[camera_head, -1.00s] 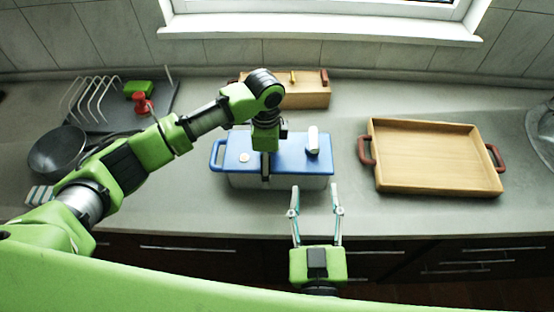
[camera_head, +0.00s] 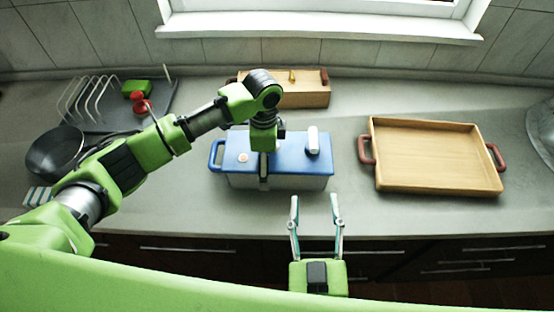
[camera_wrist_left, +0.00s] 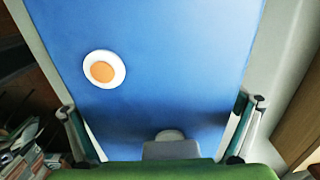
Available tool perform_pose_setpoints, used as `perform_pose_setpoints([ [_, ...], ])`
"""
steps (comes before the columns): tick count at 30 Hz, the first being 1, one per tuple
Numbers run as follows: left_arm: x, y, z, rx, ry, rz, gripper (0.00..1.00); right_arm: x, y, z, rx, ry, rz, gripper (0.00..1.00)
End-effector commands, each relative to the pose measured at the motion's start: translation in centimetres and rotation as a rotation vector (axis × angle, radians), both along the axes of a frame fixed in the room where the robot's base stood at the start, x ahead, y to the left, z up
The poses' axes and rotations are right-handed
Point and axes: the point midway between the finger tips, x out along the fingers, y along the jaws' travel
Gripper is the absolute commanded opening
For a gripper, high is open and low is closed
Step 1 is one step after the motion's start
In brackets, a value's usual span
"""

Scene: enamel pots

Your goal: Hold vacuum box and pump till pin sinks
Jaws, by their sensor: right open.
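The vacuum box (camera_head: 290,182) stands on the counter in the head view, with a blue lid (camera_head: 285,142) and a blue side handle. A white pump knob (camera_head: 313,141) stands upright at the lid's right. The round white pin with an orange centre (camera_head: 243,157) is at the lid's left; it also shows in the left wrist view (camera_wrist_left: 104,70). My left gripper (camera_head: 264,170) reaches down over the box, its fingers along the two long edges of the lid (camera_wrist_left: 160,110); the rear finger is hidden in the head view. My right gripper (camera_head: 315,200) is open and empty, in front of the box.
A wooden tray (camera_head: 435,185) with red-brown handles lies to the right. A wooden box (camera_head: 300,95) stands behind. A dark pan (camera_head: 55,152) and a dish rack (camera_head: 90,98) are at the left. Counter is free between box and tray.

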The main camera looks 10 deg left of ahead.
Motion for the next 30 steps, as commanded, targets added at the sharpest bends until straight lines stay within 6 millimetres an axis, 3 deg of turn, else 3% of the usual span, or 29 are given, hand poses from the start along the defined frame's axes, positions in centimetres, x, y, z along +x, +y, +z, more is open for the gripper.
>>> perform_pose_setpoints([
  [14, 0.1, -0.2, 0.8, -0.006, -0.004, -0.004, 1.0, 0.0, 0.0, 0.6, 0.0, 0.0, 0.0, 0.46],
  [30, 0.1, -0.3, 5.6, -0.006, -0.004, -0.004, 1.0, 0.0, 0.0, 6.1, 0.0, 0.0, 0.0, 0.46],
])
